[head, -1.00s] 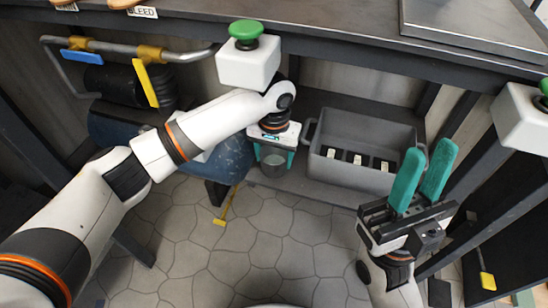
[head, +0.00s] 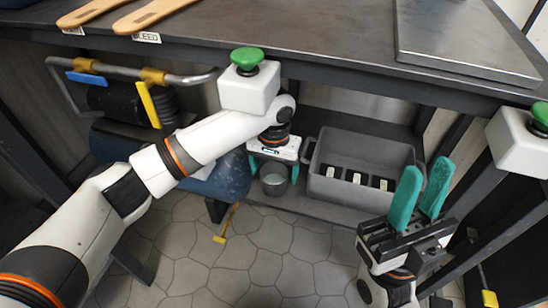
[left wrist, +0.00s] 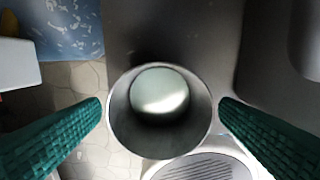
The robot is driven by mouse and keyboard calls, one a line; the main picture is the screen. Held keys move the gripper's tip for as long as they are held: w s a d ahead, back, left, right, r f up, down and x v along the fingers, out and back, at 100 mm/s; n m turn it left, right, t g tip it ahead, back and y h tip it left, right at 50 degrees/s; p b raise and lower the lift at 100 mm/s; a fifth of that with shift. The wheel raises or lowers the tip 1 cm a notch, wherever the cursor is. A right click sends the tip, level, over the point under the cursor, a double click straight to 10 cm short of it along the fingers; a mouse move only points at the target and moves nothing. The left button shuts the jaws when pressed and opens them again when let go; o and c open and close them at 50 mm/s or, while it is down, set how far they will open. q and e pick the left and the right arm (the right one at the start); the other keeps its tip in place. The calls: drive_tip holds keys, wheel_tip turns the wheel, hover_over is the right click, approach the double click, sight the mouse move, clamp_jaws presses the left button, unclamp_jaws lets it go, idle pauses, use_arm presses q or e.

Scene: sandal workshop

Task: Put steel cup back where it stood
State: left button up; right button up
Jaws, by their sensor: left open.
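The steel cup (head: 273,186) is at the low grey shelf under the bench, left of the grey bin. It also shows in the left wrist view (left wrist: 160,143), mouth towards the camera, with a pale round bottom inside. My left gripper (head: 273,176) is open, with its teal fingers on either side of the cup. In the left wrist view there are thin gaps at the fingertips. I cannot tell whether the cup's base rests fully on the shelf. My right gripper (head: 427,171) is raised at the right, its fingers apart and empty.
The grey bin (head: 335,187) with labelled compartments stands close to the right of the cup. A grooved round disc (left wrist: 200,170) lies beside the cup. A blue speckled surface (head: 228,176) is to the left. The dark bench top (head: 300,40) overhangs; tiled floor (head: 270,255) is open below.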

use_arm(q)
drive_tip(key=shift+r+p, duration=0.95)
drive_tip(key=shift+r, duration=1.95)
use_arm(e)
drive_tip(key=w+a+f+g+h, duration=0.1)
drive_tip(key=w+f+g, duration=0.1)
drive_tip(key=w+g, duration=0.4)
drive_tip(key=shift+w+a+f+n, duration=0.25)
drive_tip(key=shift+w+n, duration=0.15)
drive_tip(key=shift+w, duration=0.5)
